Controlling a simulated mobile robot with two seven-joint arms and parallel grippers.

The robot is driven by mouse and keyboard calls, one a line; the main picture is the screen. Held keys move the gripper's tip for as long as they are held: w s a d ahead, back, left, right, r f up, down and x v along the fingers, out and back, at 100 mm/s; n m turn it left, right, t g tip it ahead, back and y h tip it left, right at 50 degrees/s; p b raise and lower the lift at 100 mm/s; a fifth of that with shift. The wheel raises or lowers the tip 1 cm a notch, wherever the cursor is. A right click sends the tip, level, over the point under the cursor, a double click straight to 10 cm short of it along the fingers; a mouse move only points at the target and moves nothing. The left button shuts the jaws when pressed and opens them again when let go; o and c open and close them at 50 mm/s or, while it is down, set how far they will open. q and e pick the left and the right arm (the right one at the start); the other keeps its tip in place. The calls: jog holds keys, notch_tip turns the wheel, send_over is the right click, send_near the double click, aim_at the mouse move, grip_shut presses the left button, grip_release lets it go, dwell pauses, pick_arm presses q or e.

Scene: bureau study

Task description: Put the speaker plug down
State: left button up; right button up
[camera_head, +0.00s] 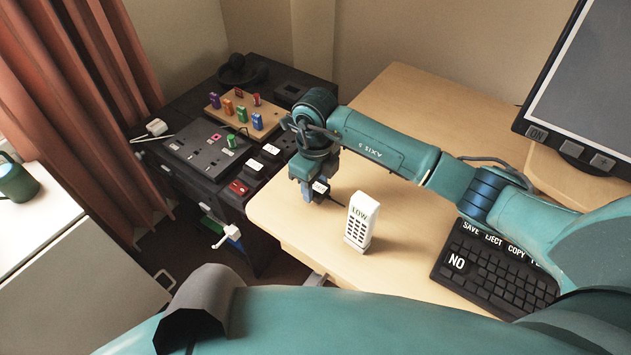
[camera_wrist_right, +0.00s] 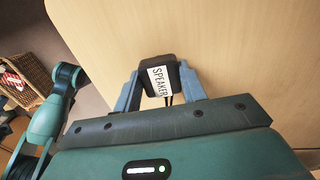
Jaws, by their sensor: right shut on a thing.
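The speaker plug (camera_wrist_right: 158,72) is a black block with a white "SPEAKER" label and a dark cord. My right gripper (camera_wrist_right: 160,90) is shut on it, with one finger on each side. In the head view the right gripper (camera_head: 312,190) holds the plug (camera_head: 321,187) at the left part of the wooden desk (camera_head: 420,255), near its left edge. I cannot tell whether the plug touches the desk top. My left gripper is not clearly seen in either view.
A white "LOW" handset (camera_head: 361,222) stands upright just right of the plug. A black keyboard (camera_head: 495,270) lies at the right. A dark cabinet (camera_head: 175,185) at the left bears a board of coloured blocks (camera_head: 240,112) and several labelled black plugs. A monitor (camera_head: 590,90) stands at the back right.

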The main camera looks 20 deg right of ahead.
aim_at(316, 186)
jog(key=shift+f, duration=0.25)
jog(key=o, duration=0.9)
jog(key=shift+r, duration=0.1)
notch_tip(316, 186, up, 12)
jog(key=shift+r, duration=0.2)
